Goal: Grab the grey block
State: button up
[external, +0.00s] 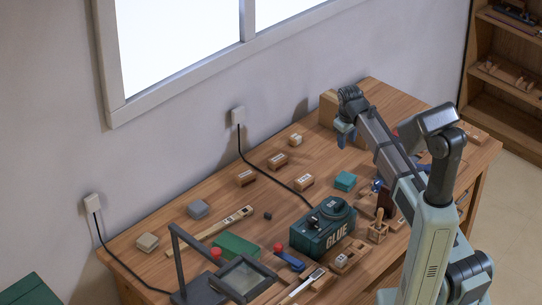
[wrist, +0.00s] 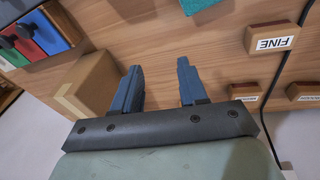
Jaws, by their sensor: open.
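The grey block (external: 198,208) lies on the left half of the wooden table in the external view, near the wall side. It does not show in the wrist view. My gripper (external: 346,136) is far to the right of it, raised over the back right part of the table, beside a tan wooden box. In the wrist view my gripper (wrist: 157,76) has its two blue fingers apart, with nothing between them.
A wooden block labelled FINE (wrist: 272,38) and the tan box (wrist: 86,90) show in the wrist view. The green GLUE machine (external: 322,228), a beige block (external: 147,242), a wooden ruler-like strip (external: 224,222) and a framed magnifier (external: 246,277) stand on the table (external: 165,277). A black cable crosses the middle.

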jog(key=s+a+r+n+g, duration=0.1)
jog(key=s+a, duration=0.5)
jog(key=a, duration=0.2)
jog(key=s+a+r+n, duration=0.1)
jog(key=s+a, duration=0.5)
jog(key=a, duration=0.3)
jog(key=n+g, duration=0.1)
send_over(270, 215)
notch_tip(270, 215, down, 8)
jog(key=shift+w+a+r, duration=0.1)
jog(key=shift+r, duration=0.1)
jog(key=shift+s+f, duration=0.2)
jog(key=shift+f, duration=2.45)
jog(key=shift+c, duration=0.2)
grip_shut()
